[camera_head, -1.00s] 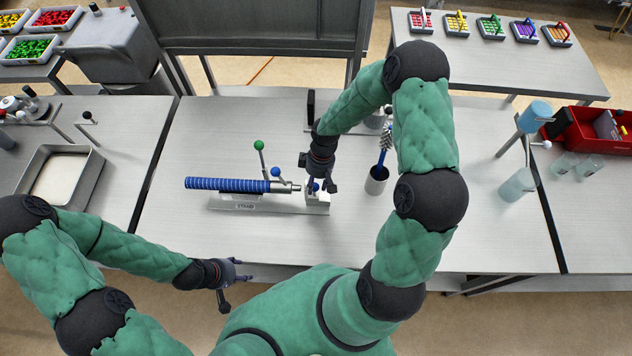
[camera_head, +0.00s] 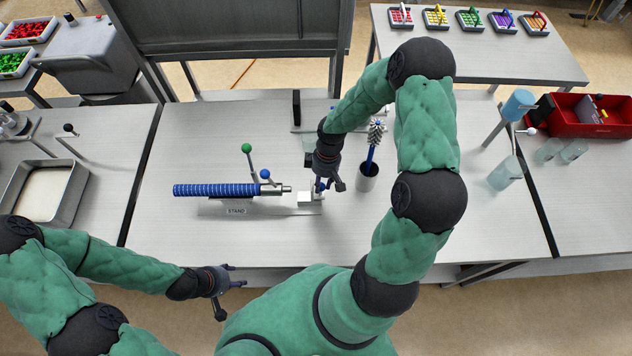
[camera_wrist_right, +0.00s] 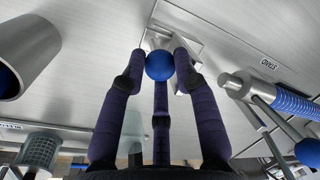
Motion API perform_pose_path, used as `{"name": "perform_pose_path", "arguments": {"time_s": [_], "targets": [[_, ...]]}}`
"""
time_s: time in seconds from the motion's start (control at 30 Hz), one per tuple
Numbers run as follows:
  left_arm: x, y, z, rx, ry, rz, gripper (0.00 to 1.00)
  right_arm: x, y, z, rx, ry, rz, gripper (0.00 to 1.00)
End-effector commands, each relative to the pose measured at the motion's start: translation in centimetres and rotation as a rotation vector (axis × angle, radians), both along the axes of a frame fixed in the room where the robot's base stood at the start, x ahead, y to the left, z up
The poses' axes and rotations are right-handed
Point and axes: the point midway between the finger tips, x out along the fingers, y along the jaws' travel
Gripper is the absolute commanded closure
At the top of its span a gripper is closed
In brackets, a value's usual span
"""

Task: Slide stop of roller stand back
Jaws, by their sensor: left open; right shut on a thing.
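The roller stand (camera_head: 236,211) lies mid-table, bearing a roller with a blue ribbed sleeve (camera_head: 215,190) and a metal shaft end at its right. The stop (camera_head: 306,199) is a small pale block at the stand's right end, beyond the shaft tip, with a blue ball knob (camera_head: 321,187). My right gripper (camera_head: 328,184) is shut on this knob; the right wrist view shows the ball (camera_wrist_right: 159,65) between the fingertips. The fingers partly hide the stop. My left gripper (camera_head: 236,277) is open and empty, off the table's front edge.
Levers with a green knob (camera_head: 246,148) and another blue knob (camera_head: 265,174) rise behind the roller. A dark cup (camera_head: 367,180) holding a brush (camera_head: 376,135) stands right of my right gripper. A red bin (camera_head: 592,118) is far right. The table's front left is clear.

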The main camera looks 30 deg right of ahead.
Motion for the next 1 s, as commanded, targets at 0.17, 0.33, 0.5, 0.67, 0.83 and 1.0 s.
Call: {"name": "perform_pose_path", "arguments": {"time_s": [0.17,0.33,0.5,0.67,0.83,1.0], "targets": [[0.0,0.0,0.0,0.000,0.000,-0.001,0.46,-0.3,-0.1,-0.1,0.000,0.009,0.001,0.60],[0.0,0.0,0.0,0.000,0.000,-0.001,0.46,-0.2,0.0,0.0,0.000,0.007,0.000,0.60],[0.0,0.0,0.0,0.000,0.000,0.000,0.46,-0.1,-0.1,0.2,0.000,0.003,0.000,0.60],[0.0,0.0,0.0,0.000,0.000,0.000,0.46,0.2,-0.5,1.9,-0.003,0.000,-0.001,0.60],[0.0,0.0,0.0,0.000,0.000,0.000,0.46,0.4,-1.1,5.1,-0.002,0.000,-0.002,0.60],[0.0,0.0,0.0,0.000,0.000,0.000,0.46,0.6,-1.7,8.3,-0.001,0.000,-0.002,0.60]]}}
